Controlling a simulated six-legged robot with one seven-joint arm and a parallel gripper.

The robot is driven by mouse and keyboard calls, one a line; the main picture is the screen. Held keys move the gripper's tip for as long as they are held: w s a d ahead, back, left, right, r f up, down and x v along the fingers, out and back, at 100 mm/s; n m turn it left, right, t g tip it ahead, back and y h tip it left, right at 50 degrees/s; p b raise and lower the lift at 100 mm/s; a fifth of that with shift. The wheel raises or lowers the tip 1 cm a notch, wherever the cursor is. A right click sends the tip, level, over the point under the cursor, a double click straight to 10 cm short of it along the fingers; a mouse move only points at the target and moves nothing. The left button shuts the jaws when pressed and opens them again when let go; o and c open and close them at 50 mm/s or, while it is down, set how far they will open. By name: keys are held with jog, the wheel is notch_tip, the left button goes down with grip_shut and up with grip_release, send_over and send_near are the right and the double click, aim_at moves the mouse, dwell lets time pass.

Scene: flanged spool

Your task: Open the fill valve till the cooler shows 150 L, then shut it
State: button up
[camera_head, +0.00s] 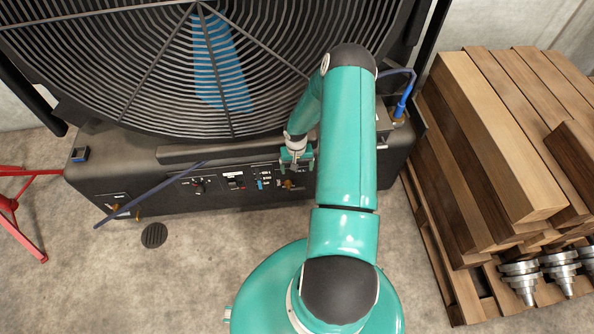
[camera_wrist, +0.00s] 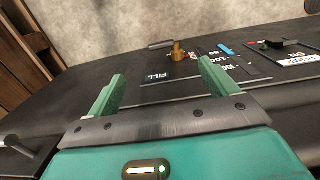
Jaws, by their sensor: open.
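The cooler (camera_head: 150,168) is a long black box with a large caged fan on top. The fill valve is a small brass fitting (camera_head: 288,184) on the front panel, partly behind my gripper. In the wrist view the brass valve (camera_wrist: 179,52) stands beside a FILL label (camera_wrist: 158,76). My gripper (camera_head: 297,163) is open and empty; its green fingers (camera_wrist: 162,76) point toward the valve, which appears beyond and between the fingertips, apart from them. A level scale (camera_wrist: 228,68) with a 150 mark and a blue bar (camera_wrist: 226,49) lies beside the valve; I cannot read its level exactly.
A dark knob with a PUMP label (camera_wrist: 297,60) sits farther along the panel. A blue hose (camera_head: 404,95) rises at the cooler's right end. Stacked timber (camera_head: 505,140) and metal stepped cones (camera_head: 522,280) stand right. A red stand (camera_head: 15,205) is left.

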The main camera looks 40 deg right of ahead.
notch_tip(320, 180, up, 11)
jog(key=shift+w, duration=0.2)
send_near(297, 188)
jog(key=shift+h, duration=0.3)
jog(key=f, duration=0.9)
jog(key=shift+s+a, duration=0.1)
jog(key=shift+s, duration=0.2)
jog(key=c, duration=1.4)
